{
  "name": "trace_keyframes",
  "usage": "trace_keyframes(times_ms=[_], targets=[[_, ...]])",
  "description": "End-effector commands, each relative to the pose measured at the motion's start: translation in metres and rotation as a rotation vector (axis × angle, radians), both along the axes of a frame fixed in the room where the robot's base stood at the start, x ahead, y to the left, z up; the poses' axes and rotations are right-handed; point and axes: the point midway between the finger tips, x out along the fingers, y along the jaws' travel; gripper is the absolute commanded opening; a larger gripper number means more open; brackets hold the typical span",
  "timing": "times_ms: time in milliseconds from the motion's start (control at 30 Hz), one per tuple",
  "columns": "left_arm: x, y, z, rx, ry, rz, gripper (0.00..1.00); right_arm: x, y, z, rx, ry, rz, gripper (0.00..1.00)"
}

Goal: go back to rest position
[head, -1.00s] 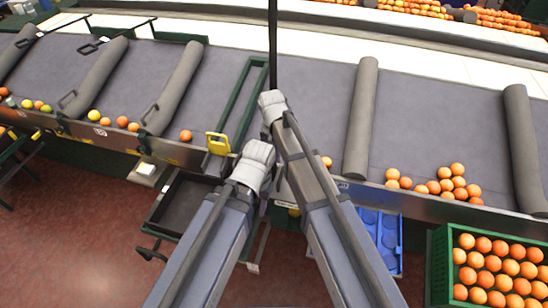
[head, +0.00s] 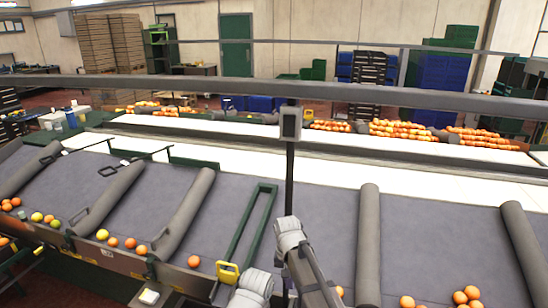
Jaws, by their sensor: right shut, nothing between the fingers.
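My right gripper (head: 287,224) is a pale grey end on the dark arm that comes up from the bottom centre. It is shut and empty, in front of the grey sorting table. My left gripper (head: 255,283) shows only as a pale grey piece at the bottom edge, left of and lower than the right one. I cannot see whether its fingers are open or shut.
The grey sorting table (head: 318,212) has padded dividers (head: 369,240) and a green frame (head: 245,232) with a yellow handle. Oranges (head: 467,295) lie along its near edge. A dark upright post (head: 290,175) stands beyond my grippers. A rail (head: 400,97) crosses the view behind it.

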Motion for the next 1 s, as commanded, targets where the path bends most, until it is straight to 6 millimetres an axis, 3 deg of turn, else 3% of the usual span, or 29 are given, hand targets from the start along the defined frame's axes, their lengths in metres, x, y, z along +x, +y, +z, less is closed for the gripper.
trace_keyframes(times_ms=[33,200,633,1000], targets=[[0.000,0.000,0.000,0.000,0.000,0.000,0.47,-0.021,-0.019,0.000,0.007,-0.003,0.013,0.00],[0.000,0.000,0.000,0.000,0.000,0.000,0.47,-0.059,-0.061,0.000,0.027,-0.020,0.087,0.00],[0.000,0.000,0.000,0.000,0.000,0.000,0.47,-0.136,-0.123,0.000,0.049,-0.062,0.222,0.00],[0.000,0.000,-0.029,0.000,0.000,-0.001,0.47,-0.152,-0.068,-0.029,0.016,0.000,0.371,0.00]])
